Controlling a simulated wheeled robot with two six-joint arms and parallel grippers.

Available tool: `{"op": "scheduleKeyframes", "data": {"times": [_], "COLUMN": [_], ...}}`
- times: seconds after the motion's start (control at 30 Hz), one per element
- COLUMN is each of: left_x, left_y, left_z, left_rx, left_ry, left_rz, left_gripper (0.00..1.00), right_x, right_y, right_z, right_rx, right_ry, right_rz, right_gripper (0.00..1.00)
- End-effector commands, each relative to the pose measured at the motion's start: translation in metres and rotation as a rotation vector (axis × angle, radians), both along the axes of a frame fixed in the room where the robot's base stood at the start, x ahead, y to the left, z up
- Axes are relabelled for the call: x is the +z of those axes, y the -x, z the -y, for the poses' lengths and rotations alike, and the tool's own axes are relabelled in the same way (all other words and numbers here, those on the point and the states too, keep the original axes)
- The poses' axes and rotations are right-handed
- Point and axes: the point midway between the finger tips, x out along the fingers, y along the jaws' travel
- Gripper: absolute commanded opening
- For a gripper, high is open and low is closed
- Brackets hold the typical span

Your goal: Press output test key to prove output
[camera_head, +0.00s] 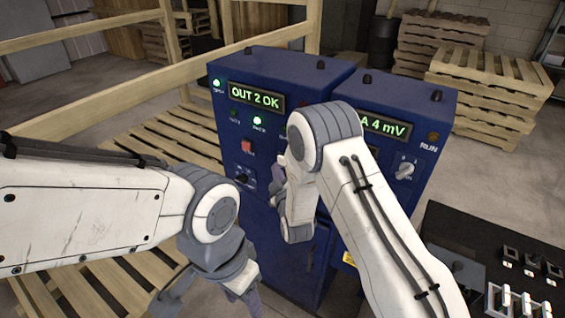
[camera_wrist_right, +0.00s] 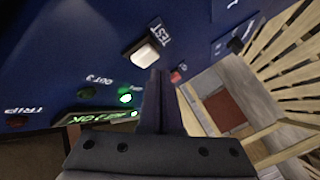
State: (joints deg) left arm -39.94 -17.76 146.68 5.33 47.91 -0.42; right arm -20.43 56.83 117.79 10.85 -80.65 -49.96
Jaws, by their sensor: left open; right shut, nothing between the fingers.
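The blue detector cabinet (camera_head: 270,85) has a display (camera_head: 256,97) reading "OUT 2 OK". A green lamp (camera_head: 257,121) glows below it and shows lit in the right wrist view (camera_wrist_right: 125,98). The white key marked TEST (camera_wrist_right: 146,57) is in the right wrist view; my right arm hides it in the head view. My right gripper (camera_wrist_right: 152,74) is shut and empty, its fingertips close to the key; I cannot tell whether they touch. It is partly seen in the head view (camera_head: 278,173). My left gripper (camera_head: 210,299) is open and empty, low before the cabinet.
A red button (camera_head: 246,146) and a black knob (camera_head: 244,178) sit on the same panel. The neighbouring blue unit has a display (camera_head: 385,126) ending "A 4 mV" and a selector knob (camera_head: 405,171). A wooden rail (camera_head: 100,115) and pallets (camera_head: 480,85) stand around. A black control panel (camera_head: 500,250) is lower right.

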Motion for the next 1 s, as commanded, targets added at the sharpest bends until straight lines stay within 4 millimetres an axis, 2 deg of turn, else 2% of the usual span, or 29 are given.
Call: {"op": "scheduleKeyframes", "data": {"times": [0.53, 1.0], "left_x": [-0.007, -0.007], "left_y": [0.0, 0.0], "left_z": [0.0, 0.0], "left_rx": [0.0, 0.0], "left_ry": [0.0, 0.0], "left_rz": [0.0, 0.0], "left_gripper": [0.5, 0.5], "right_x": [-0.001, 0.0], "right_y": [0.037, 0.04], "right_z": [-0.027, -0.029], "right_rx": [0.001, 0.0], "right_ry": [0.0, 0.0], "right_rz": [-0.001, 0.0], "right_gripper": [0.0, 0.0]}}
